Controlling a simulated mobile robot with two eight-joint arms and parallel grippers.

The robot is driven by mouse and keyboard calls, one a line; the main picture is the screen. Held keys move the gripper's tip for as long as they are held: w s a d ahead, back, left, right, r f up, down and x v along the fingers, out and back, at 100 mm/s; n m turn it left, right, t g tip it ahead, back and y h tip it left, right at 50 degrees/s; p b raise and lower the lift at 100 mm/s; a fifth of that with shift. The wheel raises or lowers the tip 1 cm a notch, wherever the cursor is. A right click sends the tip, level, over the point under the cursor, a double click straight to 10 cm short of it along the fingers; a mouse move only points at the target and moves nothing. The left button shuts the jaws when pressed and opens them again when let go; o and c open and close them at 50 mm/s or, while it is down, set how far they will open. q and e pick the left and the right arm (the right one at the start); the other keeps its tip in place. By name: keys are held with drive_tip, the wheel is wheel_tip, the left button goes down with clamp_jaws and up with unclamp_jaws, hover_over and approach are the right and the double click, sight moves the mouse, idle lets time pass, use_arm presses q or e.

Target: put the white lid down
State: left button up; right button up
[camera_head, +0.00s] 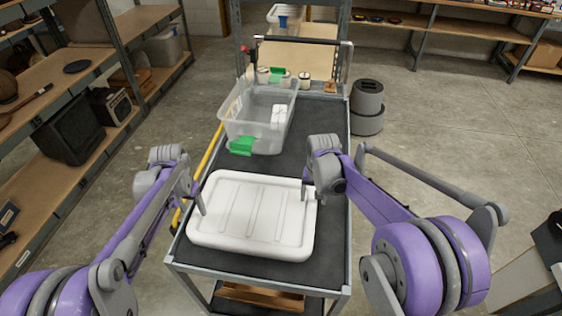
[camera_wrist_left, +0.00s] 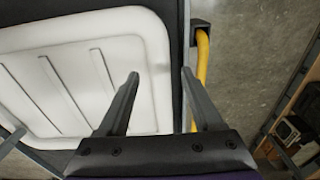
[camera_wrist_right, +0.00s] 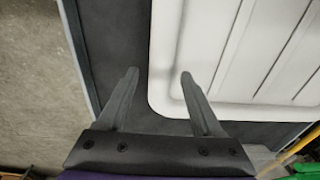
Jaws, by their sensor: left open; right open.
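The white lid (camera_head: 254,213) lies flat on the dark top of the cart (camera_head: 269,266), near its front end. It also shows in the left wrist view (camera_wrist_left: 75,75) and in the right wrist view (camera_wrist_right: 245,60). My left gripper (camera_head: 195,201) is open at the lid's left edge, its fingers apart (camera_wrist_left: 160,75). My right gripper (camera_head: 311,187) is open at the lid's right edge, its fingers apart (camera_wrist_right: 159,75). In each wrist view one finger overlaps the lid's rim and the other is outside it. Neither gripper is closed on the lid.
A clear bin (camera_head: 257,118) with green handles and a white object inside stands behind the lid. Small jars stand at the cart's back. Shelving (camera_head: 100,80) runs along the left. Grey round containers (camera_head: 367,106) stand on the floor right of the cart.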

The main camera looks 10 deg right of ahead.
drive_tip(key=shift+r, duration=0.2)
use_arm(q)
wheel_tip(320, 180, up, 10)
drive_tip(key=shift+s+r, duration=0.2)
drive_tip(key=shift+s, duration=0.15)
use_arm(e)
wheel_tip(320, 180, up, 12)
drive_tip(key=shift+s+f, duration=0.2)
drive_tip(key=shift+s, duration=0.25)
use_arm(q)
drive_tip(key=s+f+n+t, duration=0.1)
drive_tip(key=s+f+t, duration=0.1)
drive_tip(key=s, duration=1)
drive_tip(key=s+f+n+t, duration=0.2)
drive_tip(key=s+f, duration=0.3)
drive_tip(key=s, duration=0.8)
drive_tip(key=shift+s+d+n+t, duration=0.15)
drive_tip(key=shift+d+n+t, duration=0.15)
drive_tip(key=shift+d, duration=0.05)
use_arm(e)
drive_tip(key=s+f+n+t, duration=0.1)
drive_tip(key=s+f+t, duration=0.1)
drive_tip(key=s, duration=1)
drive_tip(key=s+f+n+t, duration=0.2)
drive_tip(key=s+f, duration=0.3)
drive_tip(key=s, duration=0.8)
drive_tip(key=shift+a+n+t, duration=0.3)
